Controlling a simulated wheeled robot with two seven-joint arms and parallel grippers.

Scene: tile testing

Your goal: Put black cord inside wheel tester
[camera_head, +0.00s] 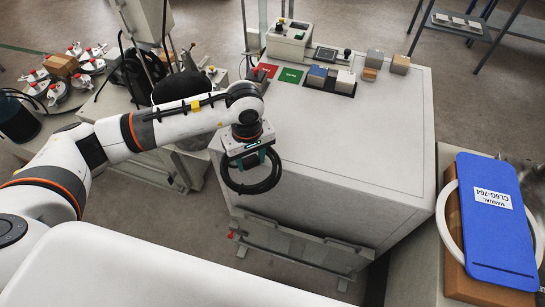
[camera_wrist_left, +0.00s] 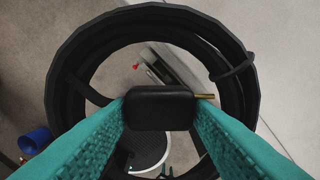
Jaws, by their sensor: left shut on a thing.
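My left gripper (camera_head: 248,160) hangs at the near left side of the white cabinet, in front of its top edge. It is shut on the black cord (camera_head: 262,186), a coiled loop that hangs below the fingers. In the left wrist view the teal fingers pinch a black block-like part of the cord (camera_wrist_left: 160,108), with the thick coil around it and a thin metal tip at its right. A grey machine with dark round parts (camera_head: 135,75) stands at the left, partly behind my arm. I cannot tell for certain which thing is the wheel tester. My right gripper is not in view.
The white cabinet (camera_head: 350,140) has a mostly bare top; small blocks, red and green pads (camera_head: 290,75) and a device (camera_head: 288,40) sit at its back. A blue manual (camera_head: 490,220) lies on a brown box at the right. Several white casters (camera_head: 58,92) lie at the left.

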